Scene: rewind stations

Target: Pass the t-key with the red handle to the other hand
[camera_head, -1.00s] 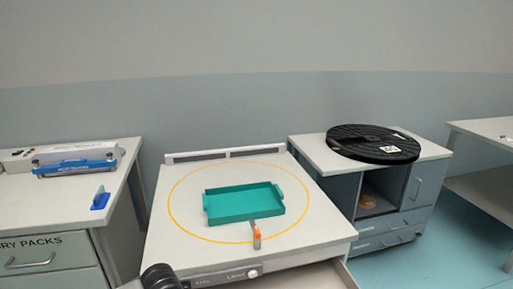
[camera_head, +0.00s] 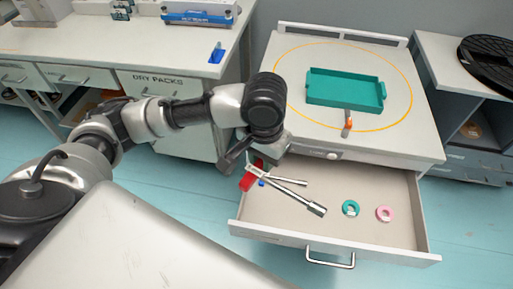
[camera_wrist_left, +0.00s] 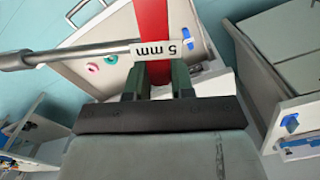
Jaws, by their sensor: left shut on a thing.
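The t-key's red handle (camera_head: 250,180) is in my left gripper (camera_head: 264,162), above the left part of an open drawer (camera_head: 370,232). In the left wrist view the red handle (camera_wrist_left: 153,22) stands between the fingers (camera_wrist_left: 160,80), with a "5 mm" label and a metal shaft (camera_wrist_left: 70,54) running left. In the head view, two metal shafts show near the hand; one ends in a dark socket. A small blue piece (camera_head: 261,183) shows just below the handle, and also lies in the drawer in the wrist view (camera_wrist_left: 187,32). My right gripper is not in view.
The drawer holds a teal ring (camera_head: 350,208) and a pink ring (camera_head: 384,213). Above it, a teal tray (camera_head: 344,92) and a small orange-tipped item (camera_head: 348,122) are on the worktop. A bench (camera_head: 150,50) stands left, and a black reel (camera_head: 490,62) lies at right.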

